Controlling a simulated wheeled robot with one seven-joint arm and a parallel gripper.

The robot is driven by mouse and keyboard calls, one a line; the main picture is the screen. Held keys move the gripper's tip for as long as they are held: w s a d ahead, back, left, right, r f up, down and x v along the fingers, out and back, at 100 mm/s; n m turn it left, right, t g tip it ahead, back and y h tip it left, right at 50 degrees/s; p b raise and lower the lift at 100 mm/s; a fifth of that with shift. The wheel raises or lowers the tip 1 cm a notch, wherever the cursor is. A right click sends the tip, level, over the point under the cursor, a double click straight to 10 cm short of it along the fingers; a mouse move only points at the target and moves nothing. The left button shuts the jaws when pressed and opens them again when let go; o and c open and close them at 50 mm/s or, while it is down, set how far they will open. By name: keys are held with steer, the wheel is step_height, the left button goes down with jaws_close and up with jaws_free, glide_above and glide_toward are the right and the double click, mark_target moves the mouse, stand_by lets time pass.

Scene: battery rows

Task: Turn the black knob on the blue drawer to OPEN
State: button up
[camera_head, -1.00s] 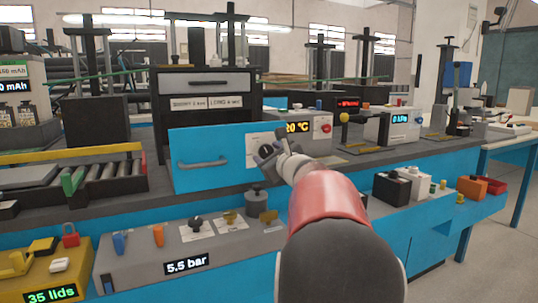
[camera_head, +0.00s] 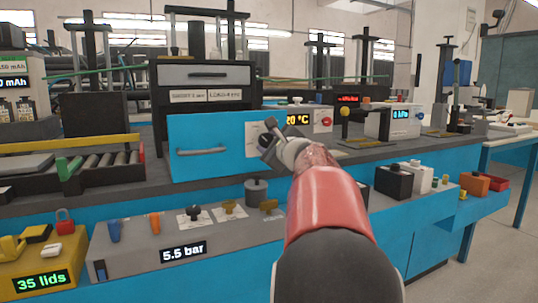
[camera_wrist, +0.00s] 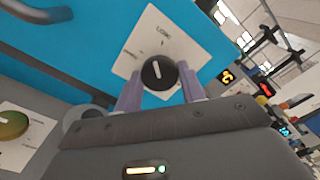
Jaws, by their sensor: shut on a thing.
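The blue drawer (camera_head: 215,131) has a grey bar handle (camera_head: 201,152) and a white label plate near its right end. In the wrist view the black round knob (camera_wrist: 158,73) sits on that tilted white plate (camera_wrist: 149,40). Its white pointer line points roughly up in the picture, toward small lettering that looks like LOCK. My gripper (camera_head: 268,141) is at the plate. In the wrist view its two fingers stand on either side of the knob and are shut on it. In the head view my gripper hides the knob.
Below the drawer is a grey panel with several knobs and a 5.5 bar display (camera_head: 183,251). A temperature display box (camera_head: 302,118) stands just right of my gripper. A yellow box (camera_head: 45,272) is at the lower left and a black box (camera_head: 393,181) to the right.

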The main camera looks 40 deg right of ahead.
steer(key=n+b, duration=0.4)
steer(key=shift+f+n+b, duration=0.25)
steer(key=shift+n+b, duration=0.05)
steer(key=shift+b, duration=0.05)
steer(key=shift+r+n+b, duration=0.2)
steer(key=shift+n+b, duration=1.15)
steer(key=shift+n, duration=0.25)
steer(key=o, duration=0.9)
steer(key=shift+r, duration=0.1)
steer(key=shift+o, duration=0.2)
steer(key=shift+s, duration=0.1)
steer(key=b+v, duration=0.1)
steer(key=v, duration=0.6)
steer(key=shift+s, duration=0.25)
steer(key=shift+a+n, duration=0.1)
steer(key=shift+n, duration=0.2)
